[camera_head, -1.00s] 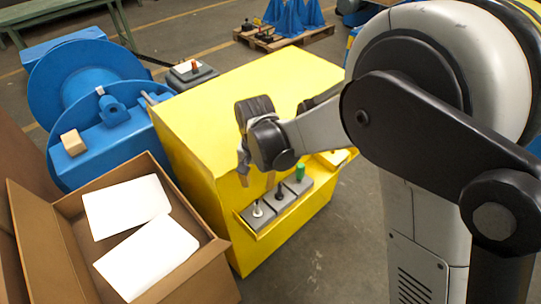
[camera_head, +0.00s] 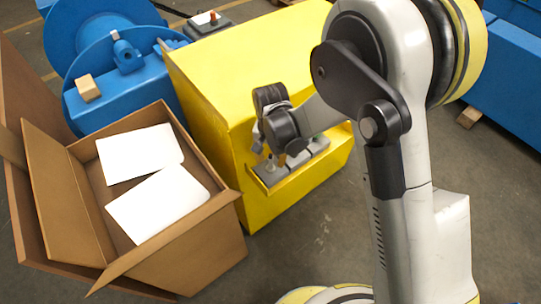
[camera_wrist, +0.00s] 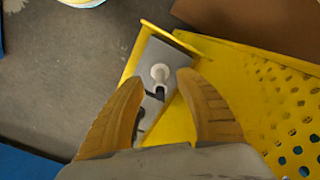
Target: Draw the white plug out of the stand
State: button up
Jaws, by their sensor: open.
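The white plug (camera_wrist: 160,73) stands in a grey stand (camera_wrist: 168,53) on the ledge of a yellow cabinet. In the wrist view its round pale top lies between and slightly beyond the tips of my gripper (camera_wrist: 161,80). The two tan fingers are apart, one on each side, and no grip on the plug shows. In the head view my gripper (camera_head: 262,147) is over the near-left end of the row of grey stands (camera_head: 274,180). The plug (camera_head: 271,164) shows small below it there, and my wrist hides part of the row.
The yellow cabinet (camera_head: 235,70) rises directly behind the ledge. An open cardboard box (camera_head: 215,240) with white sheets stands close on the left. Blue machinery (camera_head: 95,110) is behind it. In the wrist view a perforated yellow panel (camera_wrist: 275,100) lies right of the fingers.

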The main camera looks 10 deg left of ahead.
grip_shut()
jog(key=shift+r+p, duration=2.65)
jog(key=shift+r, duration=1.9)
